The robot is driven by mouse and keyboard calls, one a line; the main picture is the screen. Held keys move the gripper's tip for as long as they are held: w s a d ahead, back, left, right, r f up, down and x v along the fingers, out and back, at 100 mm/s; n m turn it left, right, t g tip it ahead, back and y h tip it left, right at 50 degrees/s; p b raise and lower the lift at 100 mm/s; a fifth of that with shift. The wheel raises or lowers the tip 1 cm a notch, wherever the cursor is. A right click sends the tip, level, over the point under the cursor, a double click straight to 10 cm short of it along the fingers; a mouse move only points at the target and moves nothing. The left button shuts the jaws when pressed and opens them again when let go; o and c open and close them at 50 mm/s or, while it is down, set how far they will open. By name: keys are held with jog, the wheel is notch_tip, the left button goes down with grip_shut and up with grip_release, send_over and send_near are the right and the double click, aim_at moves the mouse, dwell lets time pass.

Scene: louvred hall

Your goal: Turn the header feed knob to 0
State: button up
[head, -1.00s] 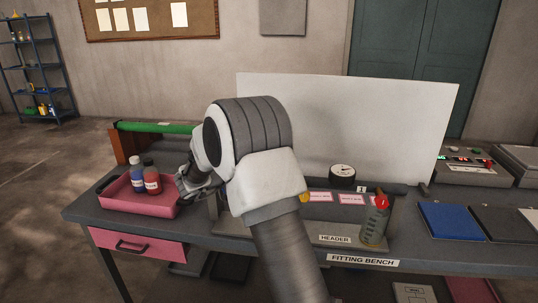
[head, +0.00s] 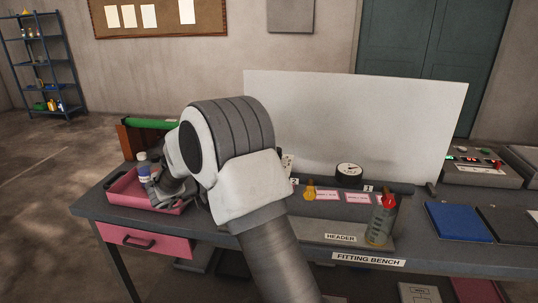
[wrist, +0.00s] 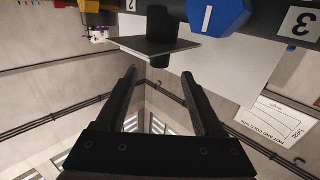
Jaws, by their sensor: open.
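My gripper (wrist: 159,78) is open and empty in the wrist view, its two dark fingers apart. Just beyond the fingertips is a dark, flat, plate-like part on a short round stem (wrist: 160,47); I cannot tell whether it is the header feed knob. A blue many-sided knob with a white line (wrist: 219,14) is beside it, near a label 3 (wrist: 299,22). In the head view, the header (head: 318,229) on the bench carries a yellow knob (head: 310,193) and a red knob (head: 389,202). My arm hides the header's left part, and no 0 mark is readable.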

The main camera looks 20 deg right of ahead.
jog(key=v, duration=0.9)
jog(key=shift+a, duration=0.1)
